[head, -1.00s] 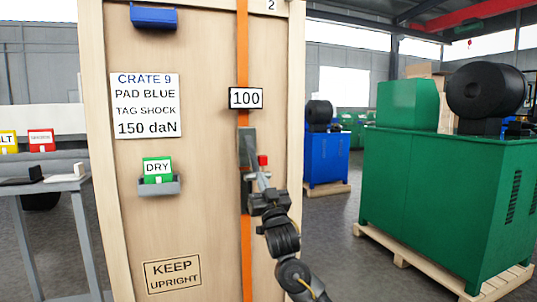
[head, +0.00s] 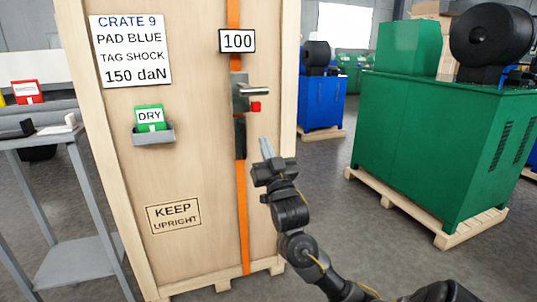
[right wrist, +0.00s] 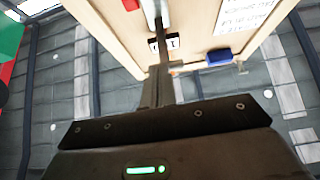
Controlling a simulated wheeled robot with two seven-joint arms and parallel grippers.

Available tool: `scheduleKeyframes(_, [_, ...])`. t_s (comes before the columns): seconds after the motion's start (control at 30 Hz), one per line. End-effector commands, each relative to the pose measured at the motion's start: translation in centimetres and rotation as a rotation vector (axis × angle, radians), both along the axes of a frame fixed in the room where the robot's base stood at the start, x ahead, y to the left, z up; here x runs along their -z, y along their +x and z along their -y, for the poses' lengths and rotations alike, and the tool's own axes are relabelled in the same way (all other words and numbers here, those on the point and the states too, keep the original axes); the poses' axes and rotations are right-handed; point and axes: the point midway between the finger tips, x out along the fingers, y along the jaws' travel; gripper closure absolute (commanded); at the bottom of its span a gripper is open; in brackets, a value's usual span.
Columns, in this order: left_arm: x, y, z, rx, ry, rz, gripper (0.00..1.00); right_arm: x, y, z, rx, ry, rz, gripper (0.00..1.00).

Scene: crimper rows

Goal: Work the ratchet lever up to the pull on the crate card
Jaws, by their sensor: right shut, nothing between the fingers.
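The crate card (head: 131,50) on the wooden crate reads "CRATE 9, PAD BLUE, TAG SHOCK, 150 daN"; part of it shows in the right wrist view (right wrist: 237,16). The readout (head: 237,41) on the orange strap (head: 243,220) shows 100. Below it sits the grey ratchet (head: 239,92), its lever (head: 254,91) sticking out with a bar to the right. A red piece (head: 255,106) is just under the lever. My right gripper (head: 266,146) is shut and empty, below and right of the lever, apart from it. My left gripper is not in view.
A green "DRY" card (head: 150,118) stands in a grey holder (head: 153,135) on the crate. A blue pad (right wrist: 218,54) shows in the right wrist view. A grey side table (head: 75,258) stands left; a green machine (head: 430,140) on a pallet stands right. Floor between is clear.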

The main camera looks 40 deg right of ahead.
Motion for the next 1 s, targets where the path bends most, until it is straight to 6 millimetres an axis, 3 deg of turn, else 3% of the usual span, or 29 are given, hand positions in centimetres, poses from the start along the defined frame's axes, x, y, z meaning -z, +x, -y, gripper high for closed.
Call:
scheduleKeyframes(0.3, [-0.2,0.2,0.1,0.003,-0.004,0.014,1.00,1.4,-1.7,-0.7,0.001,0.000,0.001,1.00])
scheduleKeyframes(1.0, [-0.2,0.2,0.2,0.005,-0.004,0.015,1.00,1.4,-1.7,-0.7,0.000,-0.001,0.002,1.00])
